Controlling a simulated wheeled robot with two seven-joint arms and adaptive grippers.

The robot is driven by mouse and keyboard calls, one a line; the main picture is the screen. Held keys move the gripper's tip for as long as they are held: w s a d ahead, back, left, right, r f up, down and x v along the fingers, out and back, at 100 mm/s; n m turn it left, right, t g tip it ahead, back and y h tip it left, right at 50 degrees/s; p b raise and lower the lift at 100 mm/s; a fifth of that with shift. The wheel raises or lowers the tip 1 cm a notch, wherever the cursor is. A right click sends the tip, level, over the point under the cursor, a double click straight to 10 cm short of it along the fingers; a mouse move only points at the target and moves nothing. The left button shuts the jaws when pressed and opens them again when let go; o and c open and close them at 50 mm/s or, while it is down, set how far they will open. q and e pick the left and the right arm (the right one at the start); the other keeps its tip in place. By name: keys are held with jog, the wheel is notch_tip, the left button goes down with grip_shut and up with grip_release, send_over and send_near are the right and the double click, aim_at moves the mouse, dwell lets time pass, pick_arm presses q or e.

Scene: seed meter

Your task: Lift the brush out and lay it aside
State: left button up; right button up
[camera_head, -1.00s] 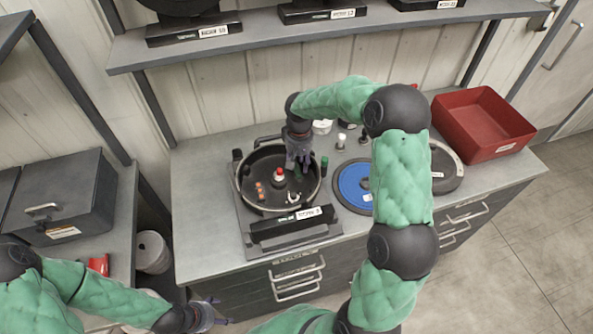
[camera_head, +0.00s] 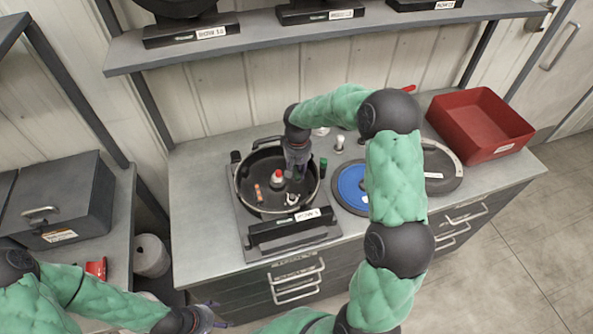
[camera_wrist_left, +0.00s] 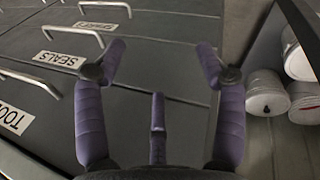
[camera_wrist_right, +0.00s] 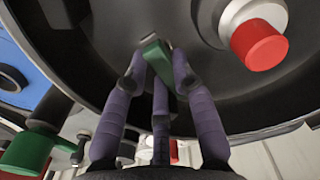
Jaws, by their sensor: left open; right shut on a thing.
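In the right wrist view, a small green piece (camera_wrist_right: 157,56) with a pale grey end sits between my right fingertips; I take it for the brush, but no bristles are clear. My right gripper (camera_wrist_right: 158,60) is shut on it, inside the dark round bowl of the seed meter (camera_wrist_right: 110,60). In the head view the right gripper (camera_head: 295,172) reaches down into the bowl (camera_head: 240,192) and largely hides the piece. My left gripper (camera_head: 212,314) is open and empty, low in front of the bench; its spread fingers also show in the left wrist view (camera_wrist_left: 158,65).
A red-topped white knob (camera_head: 277,177), an orange piece (camera_head: 258,192) and a small white part (camera_head: 291,200) are in the bowl. A green knob (camera_head: 323,166) stands at its right rim. Right are a blue disc (camera_head: 350,186), a dark disc (camera_head: 445,180) and a red bin (camera_head: 500,148).

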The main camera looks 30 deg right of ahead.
aim_at(297, 171)
jog(key=shift+w+r, duration=0.1)
jog(key=shift+r, duration=0.4)
notch_tip(297, 171, up, 2)
jog(key=shift+r+p, duration=0.15)
jog(key=shift+p, duration=0.15)
jog(key=s+a+r+p, duration=0.1)
jog(key=s+a+r, duration=0.2)
jog(key=s+r, duration=0.6)
jog(key=shift+s+a+r, duration=0.2)
jog(key=shift+s+r, duration=0.15)
jog(key=shift+s, duration=2.05)
